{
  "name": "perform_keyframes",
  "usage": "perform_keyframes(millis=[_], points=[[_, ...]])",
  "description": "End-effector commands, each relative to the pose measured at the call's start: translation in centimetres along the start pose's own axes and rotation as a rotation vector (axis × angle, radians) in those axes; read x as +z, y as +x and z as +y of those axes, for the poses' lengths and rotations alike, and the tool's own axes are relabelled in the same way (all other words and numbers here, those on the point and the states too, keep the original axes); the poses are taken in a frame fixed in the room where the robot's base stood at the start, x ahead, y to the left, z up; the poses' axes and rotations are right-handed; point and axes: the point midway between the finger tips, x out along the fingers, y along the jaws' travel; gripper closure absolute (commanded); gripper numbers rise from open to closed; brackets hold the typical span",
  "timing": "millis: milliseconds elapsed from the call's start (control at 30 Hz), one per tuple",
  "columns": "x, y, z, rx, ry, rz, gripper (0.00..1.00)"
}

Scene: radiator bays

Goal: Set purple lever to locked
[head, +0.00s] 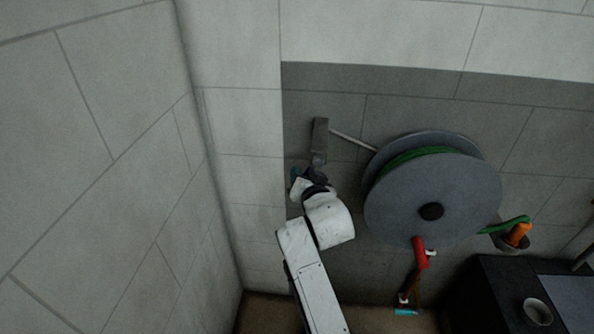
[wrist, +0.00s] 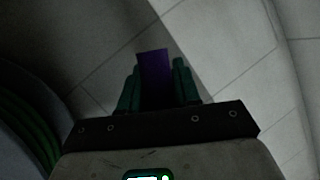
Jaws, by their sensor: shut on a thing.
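The purple lever (wrist: 154,64) shows in the wrist view as a dark purple block between my fingers. My gripper (wrist: 157,88) has two teal fingers, one on each side of the lever, shut on it. In the head view my gripper (head: 297,176) is close to the wall, left of the large reel, and I cannot make out the lever there. The lever's base and any locked marking are hidden or too dark to read.
A large grey reel (head: 400,208) with green hose is just right of my arm; its edge and hose (wrist: 28,118) show in the wrist view. A grey box (head: 320,135) is above my gripper. A red handle (head: 419,252) hangs below the reel. A side wall (head: 110,170) stands left.

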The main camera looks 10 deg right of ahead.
Motion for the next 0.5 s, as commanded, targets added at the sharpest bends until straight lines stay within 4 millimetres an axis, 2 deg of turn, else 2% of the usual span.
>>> perform_keyframes(millis=[200,500], points=[[0.1,-0.3,1.3,0.067,-0.165,-0.038,1.0],[0.0,-0.6,2.5,0.128,-0.319,-0.071,1.0]])
